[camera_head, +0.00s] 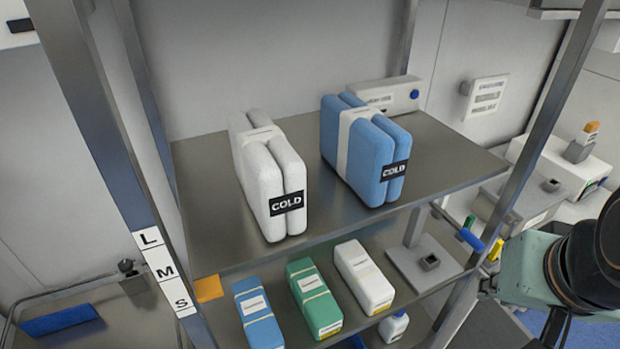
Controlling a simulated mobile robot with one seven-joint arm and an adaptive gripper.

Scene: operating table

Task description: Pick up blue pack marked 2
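No pack in view has a mark that I can read as 2. A large blue pack (358,148) stands upright on the upper shelf, right of centre. It has a white band and a black label reading COLD. A smaller blue pack (257,312) with a pale band lies on the lower shelf at the left of a row. Its label is too small to read. Part of my arm shows at the right edge, apart from the packs. My gripper's fingers cannot be made out in this view.
A white COLD pack (267,180) stands left of the large blue one on the upper shelf (425,165). Below are a green pack (314,298) and a white pack (363,277). Metal posts (545,100) frame the rack. A small bottle (393,327) stands lower down.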

